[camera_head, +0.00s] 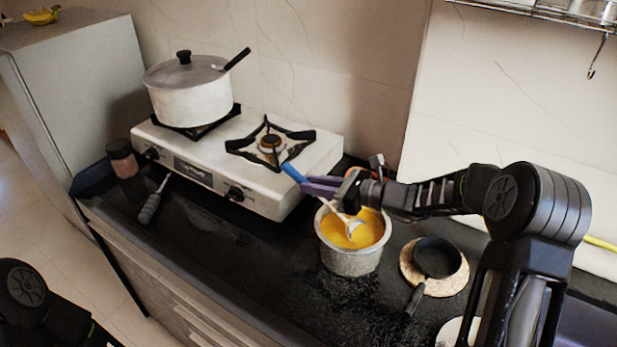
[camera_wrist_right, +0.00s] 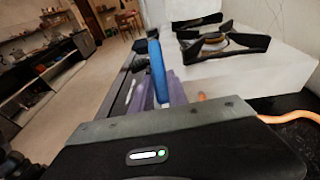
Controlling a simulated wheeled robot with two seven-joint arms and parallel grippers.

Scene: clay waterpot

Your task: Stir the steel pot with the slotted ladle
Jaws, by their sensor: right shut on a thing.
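The steel pot (camera_head: 352,262) stands on the dark counter in the head view, filled with yellow-orange liquid. The slotted ladle has a blue handle end (camera_head: 292,172) and a pale, light-coloured head (camera_head: 352,226) that rests tilted in the liquid inside the pot. My right gripper (camera_head: 322,187), with purple fingers, is shut on the ladle handle above the pot's far left rim. In the right wrist view the blue handle (camera_wrist_right: 157,70) sticks up between the purple fingers (camera_wrist_right: 163,92). The ladle's tip below the liquid is hidden. My left gripper is out of view.
A two-burner stove (camera_head: 225,165) stands behind left, with a lidded white pot (camera_head: 190,103) on its left burner. A small black pan (camera_head: 437,258) lies on a round board right of the steel pot. A jar (camera_head: 122,157) stands left. The front counter is mostly clear.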

